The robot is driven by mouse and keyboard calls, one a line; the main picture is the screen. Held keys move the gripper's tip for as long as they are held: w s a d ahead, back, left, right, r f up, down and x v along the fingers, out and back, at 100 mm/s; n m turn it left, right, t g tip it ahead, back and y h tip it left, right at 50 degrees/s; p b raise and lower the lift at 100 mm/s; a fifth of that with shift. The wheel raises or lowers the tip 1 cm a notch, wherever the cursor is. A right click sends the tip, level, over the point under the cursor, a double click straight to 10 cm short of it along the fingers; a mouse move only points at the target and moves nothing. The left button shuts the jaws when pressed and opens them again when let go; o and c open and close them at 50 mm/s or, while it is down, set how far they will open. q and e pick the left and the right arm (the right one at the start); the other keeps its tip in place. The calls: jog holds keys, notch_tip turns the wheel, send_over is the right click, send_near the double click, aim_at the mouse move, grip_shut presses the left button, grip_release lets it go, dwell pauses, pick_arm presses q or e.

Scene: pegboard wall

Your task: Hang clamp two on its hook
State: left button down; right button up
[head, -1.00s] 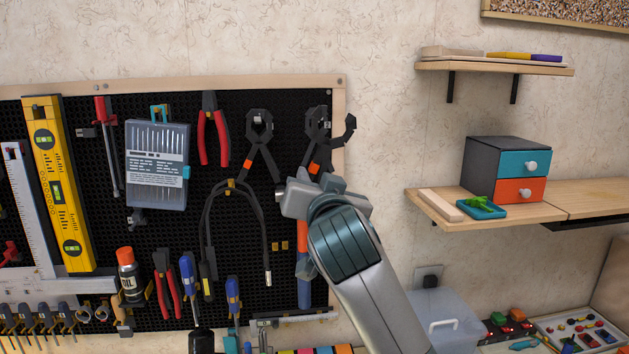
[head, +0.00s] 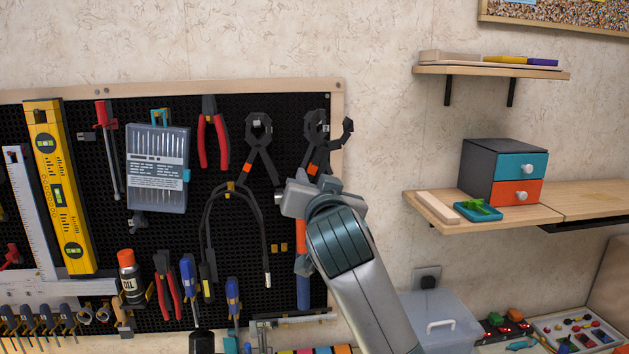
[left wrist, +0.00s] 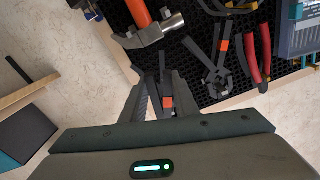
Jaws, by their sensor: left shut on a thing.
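Clamp two (head: 318,130), dark with an orange band, stands jaws up in front of the pegboard's right edge. My left gripper (head: 308,188) is shut on its lower part. In the left wrist view the clamp's orange band (left wrist: 168,102) shows between the fingers of my left gripper (left wrist: 160,95). The other clamp (head: 258,145) hangs to the left on the pegboard (head: 285,100) and also shows in the left wrist view (left wrist: 218,72). The hook behind the held clamp is hidden, and I cannot tell whether the clamp touches it. My right gripper is out of view.
A hammer (head: 303,285) hangs below the gripper, its head (left wrist: 150,35) close to the fingers in the left wrist view. Red pliers (head: 212,135) hang farther left. Bare wall lies right of the board, then a shelf (head: 480,228) with a drawer box (head: 485,170).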

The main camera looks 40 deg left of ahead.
aim_at(306, 165)
pick_arm(q)
jog(key=shift+p+x, duration=0.75)
jog(key=shift+x, duration=1.15)
jog(key=shift+p+x, duration=0.45)
jog(key=shift+x, duration=0.8)
jog(key=shift+p+x, duration=0.3)
jog(key=shift+x, duration=0.45)
jog(key=shift+a+f+b, duration=0.2)
jog(key=shift+f+b, duration=0.3)
jog(key=shift+b, duration=0.65)
jog(key=shift+f+b, duration=0.15)
jog(key=shift+b, duration=0.5)
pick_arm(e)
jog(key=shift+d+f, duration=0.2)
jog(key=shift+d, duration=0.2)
